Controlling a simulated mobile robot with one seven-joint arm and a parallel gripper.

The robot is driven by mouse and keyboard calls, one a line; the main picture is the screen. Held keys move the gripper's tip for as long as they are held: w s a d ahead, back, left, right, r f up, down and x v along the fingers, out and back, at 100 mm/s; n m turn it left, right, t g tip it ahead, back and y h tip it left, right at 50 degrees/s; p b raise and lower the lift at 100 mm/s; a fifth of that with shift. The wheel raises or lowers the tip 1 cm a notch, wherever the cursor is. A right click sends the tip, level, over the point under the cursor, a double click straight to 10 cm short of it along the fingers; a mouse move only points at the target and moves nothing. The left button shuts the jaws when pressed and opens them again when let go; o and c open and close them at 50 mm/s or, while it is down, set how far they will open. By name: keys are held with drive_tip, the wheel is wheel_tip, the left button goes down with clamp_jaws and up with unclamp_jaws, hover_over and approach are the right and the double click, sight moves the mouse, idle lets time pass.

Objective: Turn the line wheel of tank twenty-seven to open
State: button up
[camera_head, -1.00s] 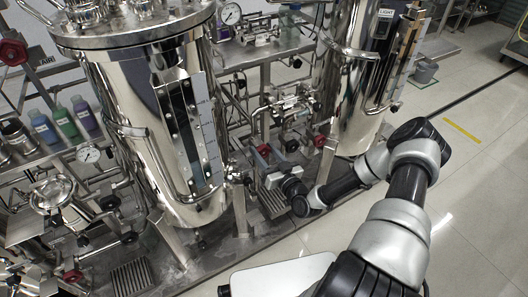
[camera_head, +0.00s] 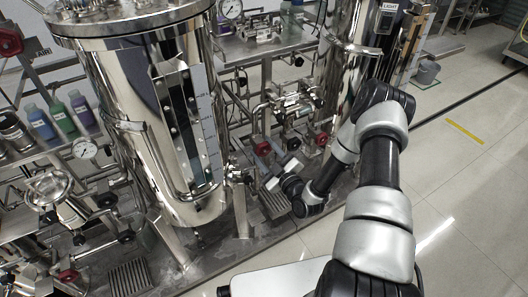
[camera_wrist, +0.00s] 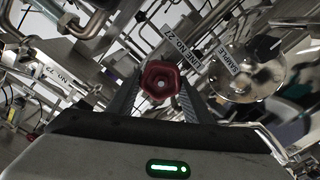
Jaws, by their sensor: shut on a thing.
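The red line wheel (camera_wrist: 162,80) sits between the two fingers of my gripper (camera_wrist: 158,96) in the wrist view. A tag reading "LINE NO 27" (camera_wrist: 178,43) is just above and right of it. My gripper is shut on the wheel, one finger on each side. In the head view the wheel (camera_head: 263,149) shows as a small red spot low between the two steel tanks, with my gripper (camera_head: 271,166) at it. The wheel's turn angle cannot be read.
A "SAMPLE" tag (camera_wrist: 228,61) and a round steel fitting with a black knob (camera_wrist: 266,46) are close on the right in the wrist view. Another red wheel (camera_head: 321,139) is right of mine. A large steel tank (camera_head: 130,110) stands left.

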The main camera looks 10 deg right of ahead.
drive_tip(key=n, duration=0.1)
drive_tip(key=n+b, duration=0.1)
drive_tip(key=n, duration=0.1)
drive_tip(key=n+b, duration=0.1)
drive_tip(key=shift+s+a+f+n, duration=0.1)
drive_tip(key=shift+f+n, duration=0.15)
drive_tip(key=shift+n, duration=0.85)
drive_tip(key=o, duration=1)
drive_tip(key=shift+o, duration=0.2)
drive_tip(key=shift+s, duration=0.1)
drive_tip(key=p+v, duration=0.2)
drive_tip(key=v, duration=1.5)
drive_tip(key=shift+r, duration=0.1)
